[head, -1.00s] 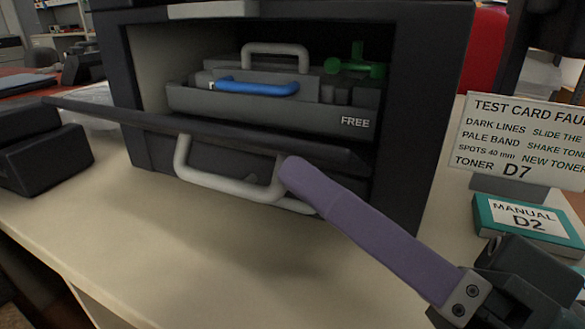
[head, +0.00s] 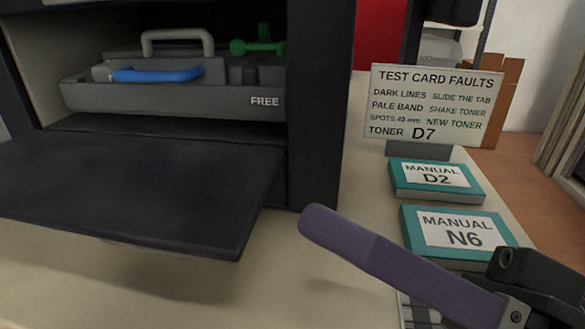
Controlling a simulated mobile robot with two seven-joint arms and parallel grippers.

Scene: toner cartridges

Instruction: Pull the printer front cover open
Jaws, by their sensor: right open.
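The dark printer (head: 318,110) stands at the left with its front opening exposed. Its front cover (head: 140,190) is folded down and sticks out nearly level from below the opening. The cover's pale handle is hidden. My right gripper (head: 318,222) is open, to the right of the cover and apart from it. Its purple finger points up and left over the table; a second finger cannot be made out. My left gripper is out of view.
Inside the printer is a grey tray marked FREE (head: 170,98), with a blue handle (head: 158,76), a grey handle (head: 178,36) and a green part (head: 258,47). At right are a fault card (head: 435,105), manual D2 (head: 435,180) and manual N6 (head: 458,235). The table (head: 260,285) before the cover is clear.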

